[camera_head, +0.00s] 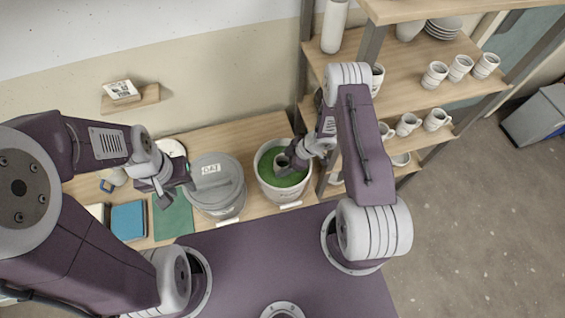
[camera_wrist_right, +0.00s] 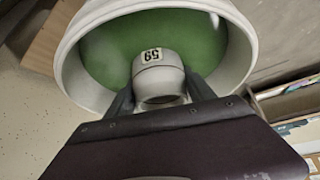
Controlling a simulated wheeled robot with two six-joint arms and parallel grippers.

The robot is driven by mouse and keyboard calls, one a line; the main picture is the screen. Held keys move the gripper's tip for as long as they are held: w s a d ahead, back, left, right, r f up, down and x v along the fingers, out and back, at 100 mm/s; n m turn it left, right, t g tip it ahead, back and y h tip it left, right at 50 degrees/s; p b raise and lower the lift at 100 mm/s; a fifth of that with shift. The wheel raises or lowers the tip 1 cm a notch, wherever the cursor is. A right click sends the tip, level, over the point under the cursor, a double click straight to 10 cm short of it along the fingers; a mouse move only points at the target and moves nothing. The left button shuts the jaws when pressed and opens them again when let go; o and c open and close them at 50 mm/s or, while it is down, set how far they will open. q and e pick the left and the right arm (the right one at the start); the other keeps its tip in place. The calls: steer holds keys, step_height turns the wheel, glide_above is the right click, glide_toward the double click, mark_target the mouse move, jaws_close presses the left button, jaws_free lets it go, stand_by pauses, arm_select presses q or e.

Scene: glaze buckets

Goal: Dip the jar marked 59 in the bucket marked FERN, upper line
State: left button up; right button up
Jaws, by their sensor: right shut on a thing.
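The jar marked 59 (camera_wrist_right: 155,72) is pale, with its label facing the camera in the right wrist view. My right gripper (camera_wrist_right: 160,98) is shut on it, one finger on each side. In the head view my right gripper (camera_head: 293,163) reaches into an open white bucket (camera_head: 262,163) of green glaze, which also shows in the right wrist view (camera_wrist_right: 75,65). The jar is over or in the glaze; how deep I cannot tell. The bucket's front label is too small to read. My left gripper (camera_head: 172,189) is open and empty, left of the lidded bucket.
A grey lidded bucket (camera_head: 215,187) marked OAT stands just left of the green one. A green mat (camera_head: 173,216) and blue book (camera_head: 128,220) lie further left on the wooden bench. Shelves (camera_head: 400,75) with cups and plates stand at the right.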

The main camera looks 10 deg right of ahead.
steer(key=shift+f+b, duration=0.85)
steer(key=shift+f, duration=0.3)
steer(key=shift+f, duration=0.2)
stand_by(1.6)
step_height(320, 180, up, 9)
steer(key=p, duration=0.8)
steer(key=shift+r, duration=0.2)
stand_by(1.2)
step_height(320, 180, up, 8)
steer(key=p, duration=0.6)
steer(key=shift+f+p, duration=0.2)
steer(key=shift+p, duration=0.15)
